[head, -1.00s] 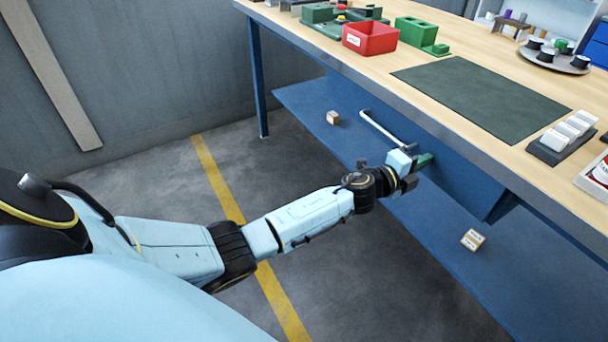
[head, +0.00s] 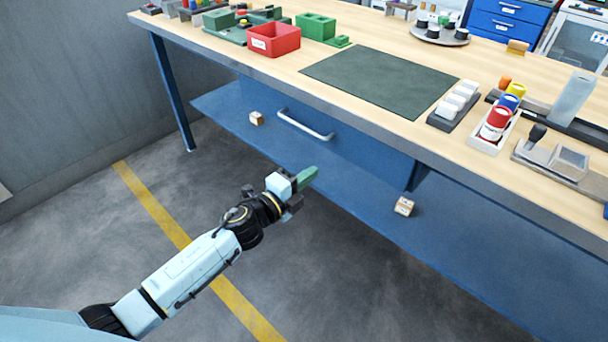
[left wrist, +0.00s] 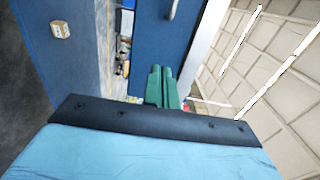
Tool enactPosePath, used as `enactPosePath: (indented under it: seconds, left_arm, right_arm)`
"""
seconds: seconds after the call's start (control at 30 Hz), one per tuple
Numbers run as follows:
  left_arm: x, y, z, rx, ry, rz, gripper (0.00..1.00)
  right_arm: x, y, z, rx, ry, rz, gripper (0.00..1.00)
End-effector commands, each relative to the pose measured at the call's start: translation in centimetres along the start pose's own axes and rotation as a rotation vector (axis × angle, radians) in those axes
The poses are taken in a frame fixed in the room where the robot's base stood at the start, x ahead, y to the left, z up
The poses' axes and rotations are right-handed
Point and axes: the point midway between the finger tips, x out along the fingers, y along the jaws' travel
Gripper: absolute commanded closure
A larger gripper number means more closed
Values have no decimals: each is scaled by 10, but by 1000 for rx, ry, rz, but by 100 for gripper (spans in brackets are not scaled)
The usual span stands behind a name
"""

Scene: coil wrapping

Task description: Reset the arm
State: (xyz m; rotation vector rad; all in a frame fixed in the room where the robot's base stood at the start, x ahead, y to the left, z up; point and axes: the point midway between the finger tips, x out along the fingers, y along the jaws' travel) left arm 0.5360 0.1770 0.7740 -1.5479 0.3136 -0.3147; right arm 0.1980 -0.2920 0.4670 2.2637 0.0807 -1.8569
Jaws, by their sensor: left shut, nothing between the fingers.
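My left gripper (head: 308,178) reaches in from the lower left in the head view, in front of the blue drawer (head: 345,150) of the workbench. Its green fingers are shut with nothing between them, and they also show side by side in the left wrist view (left wrist: 162,88). The gripper appears apart from the drawer's silver handle (head: 305,125), which shows above it. The drawer looks closed. My right gripper is not in these views.
A small box (head: 256,118) and another small box (head: 404,206) sit on the blue lower shelf (head: 220,100). The wooden benchtop (head: 300,60) carries a red bin (head: 273,40), a dark green mat (head: 380,82) and cylinders in a tray (head: 497,125). Open floor lies around my arm.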

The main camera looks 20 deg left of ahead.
Motion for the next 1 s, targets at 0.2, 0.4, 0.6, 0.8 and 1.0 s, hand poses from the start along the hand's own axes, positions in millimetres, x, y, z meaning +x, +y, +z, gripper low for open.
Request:
enactPosePath:
  seconds: [0.2,0.4,0.6,0.8,1.0]
  left_arm:
    - [-10,0,0,0,0,-1,100]
    - [-21,20,10,-92,-70,45,100]
    - [-89,119,41,-504,-408,262,100]
    - [-198,224,37,-908,-796,522,100]
    - [-308,291,-1,-1198,-1136,759,100]
  right_arm:
    - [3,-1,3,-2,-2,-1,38]
    - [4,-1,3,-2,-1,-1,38]
    - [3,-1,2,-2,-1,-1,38]
    - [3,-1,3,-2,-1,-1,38]
    - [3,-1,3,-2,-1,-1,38]
